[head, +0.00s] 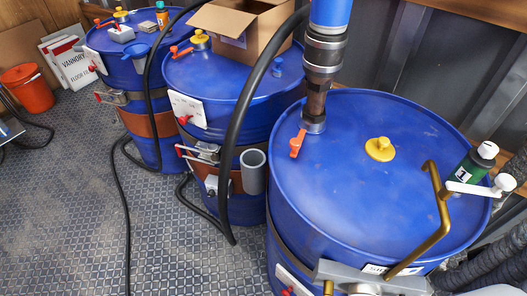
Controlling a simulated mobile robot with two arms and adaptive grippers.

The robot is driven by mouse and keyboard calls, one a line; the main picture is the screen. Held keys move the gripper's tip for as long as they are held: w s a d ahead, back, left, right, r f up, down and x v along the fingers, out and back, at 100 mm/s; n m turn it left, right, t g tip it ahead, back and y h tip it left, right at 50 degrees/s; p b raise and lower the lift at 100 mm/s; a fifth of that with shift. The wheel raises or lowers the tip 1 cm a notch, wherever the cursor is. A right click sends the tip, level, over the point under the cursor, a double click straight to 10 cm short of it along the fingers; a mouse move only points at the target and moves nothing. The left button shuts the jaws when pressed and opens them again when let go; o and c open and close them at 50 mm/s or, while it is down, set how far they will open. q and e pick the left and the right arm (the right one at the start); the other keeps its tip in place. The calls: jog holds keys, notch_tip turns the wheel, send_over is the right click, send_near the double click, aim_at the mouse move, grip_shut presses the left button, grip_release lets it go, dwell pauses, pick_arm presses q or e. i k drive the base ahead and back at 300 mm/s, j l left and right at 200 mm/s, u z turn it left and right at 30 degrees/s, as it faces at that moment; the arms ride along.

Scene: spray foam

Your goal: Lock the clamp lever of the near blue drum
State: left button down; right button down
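The near blue drum (345,190) stands at the right, its lid facing up. A bent brass-coloured bar (441,215), which looks like its clamp lever, rises above the lid's right front edge. Its lower end reaches a grey metal piece (370,276) at the front rim, which looks like the clamp body and is cut off by the bottom edge. The bar looks raised, not lying along the drum's side. Neither of my grippers can be made out in the head view, and nothing is seen holding the bar.
Two more blue drums (215,85) (112,42), a cardboard box (238,25) and black hoses (236,130) stand left. Floor is clear at lower left.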

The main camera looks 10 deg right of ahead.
aim_at(295, 144)
jog(key=k+j, duration=0.1)
jog(key=j, duration=0.35)
jog(key=k+j, duration=0.15)
jog(key=j, duration=0.35)
jog(key=k+j+u, duration=0.1)
jog(key=j, duration=0.35)
jog(key=k+j, duration=0.1)
jog(key=j, duration=0.4)
